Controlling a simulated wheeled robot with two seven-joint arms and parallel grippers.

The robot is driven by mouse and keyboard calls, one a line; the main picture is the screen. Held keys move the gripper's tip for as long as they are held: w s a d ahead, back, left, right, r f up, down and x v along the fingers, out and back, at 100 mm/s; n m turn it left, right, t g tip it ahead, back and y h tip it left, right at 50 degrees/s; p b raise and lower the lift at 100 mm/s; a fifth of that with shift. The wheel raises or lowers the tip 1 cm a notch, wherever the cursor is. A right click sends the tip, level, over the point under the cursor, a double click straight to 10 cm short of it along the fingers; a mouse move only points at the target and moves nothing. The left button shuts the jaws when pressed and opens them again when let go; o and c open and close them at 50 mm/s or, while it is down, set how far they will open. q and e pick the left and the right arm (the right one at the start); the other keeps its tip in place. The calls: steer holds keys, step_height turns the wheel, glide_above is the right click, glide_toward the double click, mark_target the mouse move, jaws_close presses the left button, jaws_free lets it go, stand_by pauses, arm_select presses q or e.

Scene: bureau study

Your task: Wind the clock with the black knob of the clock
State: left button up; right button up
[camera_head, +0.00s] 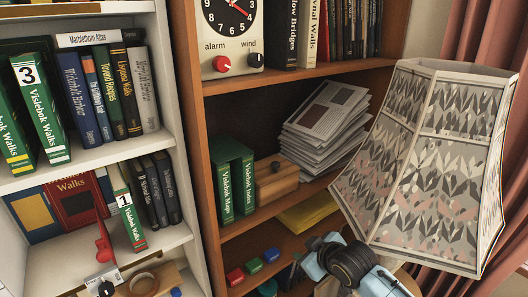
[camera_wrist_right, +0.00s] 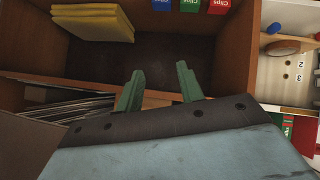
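The white clock (camera_head: 230,36) stands on the upper shelf of the brown bookcase in the head view; its top is cut off. Its black knob (camera_head: 255,60), under the word "wind", sits at the lower right of its front, beside a red knob (camera_head: 222,63) under "alarm". My right gripper (camera_wrist_right: 160,90) is open and empty in the right wrist view, its two green fingers apart in front of a lower shelf compartment. In the head view my right arm is at the bottom, well below the clock and to its right. My left gripper is not in view.
A large patterned lampshade (camera_head: 430,165) stands at the right, close to my right arm. Books (camera_head: 310,30) stand right of the clock. Papers (camera_head: 325,120), a wooden box (camera_head: 275,178) and green books (camera_head: 235,180) fill the shelf below.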

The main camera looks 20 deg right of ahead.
step_height(320, 180, up, 30)
steer(key=w+a+f+n+t+y+p, duration=0.1)
steer(key=w+a+n+t+y, duration=0.15)
steer(key=n+t, duration=0.2)
steer(key=n+t+y+p, duration=0.1)
steer(key=n+t+y, duration=0.15)
steer(key=n, duration=0.25)
glide_toward(259, 61)
steer(key=p+x, duration=0.3)
steer(key=x, duration=0.4)
steer(key=shift+r+p, duration=0.15)
steer(key=shift+p, duration=0.2)
steer(key=shift+w+a, duration=0.25)
steer(key=shift+w, duration=0.25)
steer(key=shift+c, duration=0.4)
steer(key=c, duration=0.6)
